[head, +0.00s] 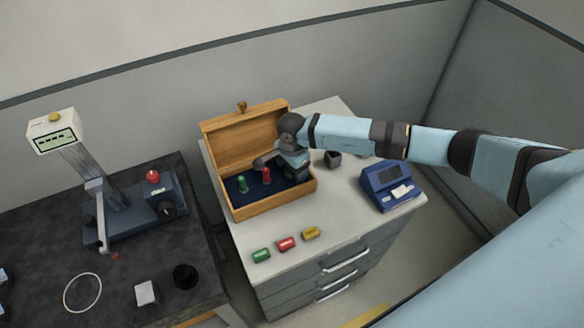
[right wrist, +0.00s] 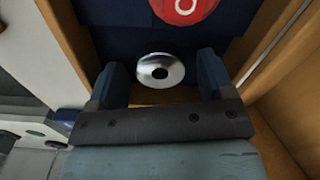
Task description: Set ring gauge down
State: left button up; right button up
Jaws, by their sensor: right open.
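The ring gauge, a shiny silver ring with a dark central hole (right wrist: 160,71), lies in the wooden case, between my right gripper's fingers (right wrist: 160,78). In the right wrist view the fingers stand apart with a gap on each side of the ring. In the head view my right gripper (head: 281,165) reaches down into the open wooden case (head: 270,204) and hides the ring gauge. A green piece (head: 242,184) and a red piece (head: 266,175) stand in the dark blue lining. My left gripper is out of view.
A blue device (head: 389,185) and a dark cup (head: 332,159) stand right of the case. Green (head: 261,256), red (head: 286,244) and yellow (head: 311,233) pieces lie in front. A measuring stand (head: 118,215) and a white circle (head: 83,292) are on the dark bench.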

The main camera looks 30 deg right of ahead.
jog(key=shift+r, duration=0.3)
notch_tip(320, 180, up, 12)
jog(key=b, duration=0.2)
jog(key=shift+f+b, duration=0.15)
jog(key=shift+b, duration=0.15)
